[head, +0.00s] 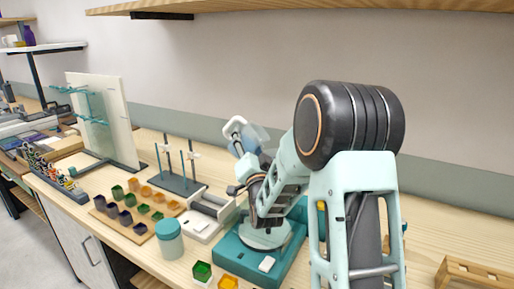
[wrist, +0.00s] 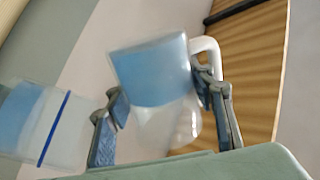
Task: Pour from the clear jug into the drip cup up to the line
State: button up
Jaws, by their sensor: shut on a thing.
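The clear jug (wrist: 152,75) holds pale blue liquid and has a white handle (wrist: 207,50). It sits between the two fingers of my gripper (wrist: 160,92), which is shut on it. In the head view the jug (head: 254,139) is held up in the air, tilted, beyond my arm. The drip cup (wrist: 50,128) is at the left of the wrist view, clear, with a dark blue line around it. It holds blue liquid whose surface appears a little below the line. The cup is apart from the jug there. I cannot make out the cup in the head view, and no stream shows.
A rod stand (head: 180,183), a white instrument (head: 209,213), a teal-lidded jar (head: 169,239) and a wooden tray of small coloured cups (head: 118,222) stand left of my arm. A white panel (head: 104,119) rises farther left. A shelf (head: 300,5) hangs overhead.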

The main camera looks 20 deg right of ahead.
jog(key=shift+w+a+r+m+b, duration=0.15)
jog(key=shift+m+b, duration=0.15)
jog(key=shift+b, duration=0.35)
jog(key=shift+r+m+h+b, duration=0.45)
jog(key=shift+m+b, duration=0.5)
jog(key=shift+b, duration=0.9)
jog(key=shift+r+m+h+b, duration=0.45)
jog(key=shift+m+b, duration=0.5)
jog(key=shift+b, duration=0.85)
dwell(3.4)
jog(key=shift+h, duration=0.3)
